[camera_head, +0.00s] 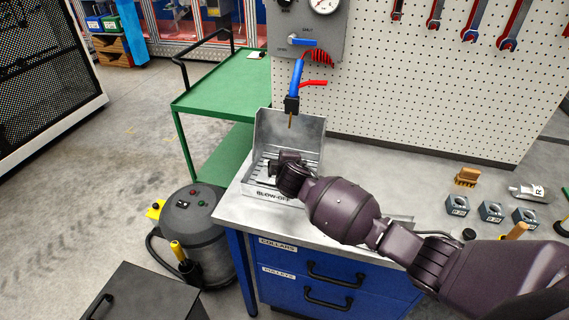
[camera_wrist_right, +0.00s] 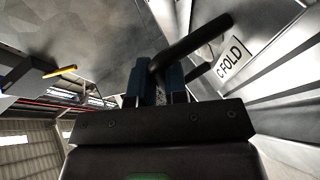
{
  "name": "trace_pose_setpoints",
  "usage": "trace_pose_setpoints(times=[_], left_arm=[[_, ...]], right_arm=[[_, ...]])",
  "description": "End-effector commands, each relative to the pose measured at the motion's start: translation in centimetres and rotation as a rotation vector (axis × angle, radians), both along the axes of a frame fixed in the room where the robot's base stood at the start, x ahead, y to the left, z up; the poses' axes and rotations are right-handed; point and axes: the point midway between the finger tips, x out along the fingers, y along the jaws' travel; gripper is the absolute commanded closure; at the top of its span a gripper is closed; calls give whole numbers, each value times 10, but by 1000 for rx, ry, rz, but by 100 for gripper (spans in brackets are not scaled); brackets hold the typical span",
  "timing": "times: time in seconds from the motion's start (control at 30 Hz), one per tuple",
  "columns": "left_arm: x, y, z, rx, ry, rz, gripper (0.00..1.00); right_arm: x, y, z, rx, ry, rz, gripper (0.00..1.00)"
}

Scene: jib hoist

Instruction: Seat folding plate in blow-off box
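The blow-off box (camera_head: 312,132), an open grey metal box with a tall back panel, a slotted bottom and a BLOW-OFF label, stands on the left end of the bench. My right gripper (camera_head: 287,163) is inside it, low over the slots, and hides part of its inside. In the right wrist view, the fingers (camera_wrist_right: 160,85) of my right gripper are close together on a dark piece with a black bar. This seems to be the folding plate's handle (camera_wrist_right: 195,40). A C-FOLD label (camera_wrist_right: 230,58) shows beside it on pale metal; the plate's seating is hidden. My left gripper is out of view.
A blue air gun (camera_head: 295,85) hangs above the box, its nozzle near the back panel. A green cart (camera_head: 225,90) and a grey vacuum (camera_head: 200,230) stand left of the bench. Several small blocks (camera_head: 490,211) and tools lie on the bench at right.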

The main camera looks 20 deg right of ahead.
Motion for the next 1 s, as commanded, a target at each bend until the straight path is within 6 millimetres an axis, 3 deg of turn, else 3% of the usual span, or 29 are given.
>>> trace_pose_setpoints(times=[0.03,0.17,0.2,0.57,1.0], left_arm=[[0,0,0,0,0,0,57],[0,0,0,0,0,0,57],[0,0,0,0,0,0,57],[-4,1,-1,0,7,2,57],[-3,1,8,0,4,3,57]], right_arm=[[0,0,1,1,-1,0,79],[0,0,0,1,0,0,59],[0,0,0,0,0,0,58],[-5,1,1,1,3,1,58],[-59,9,30,2,1,1,58]])
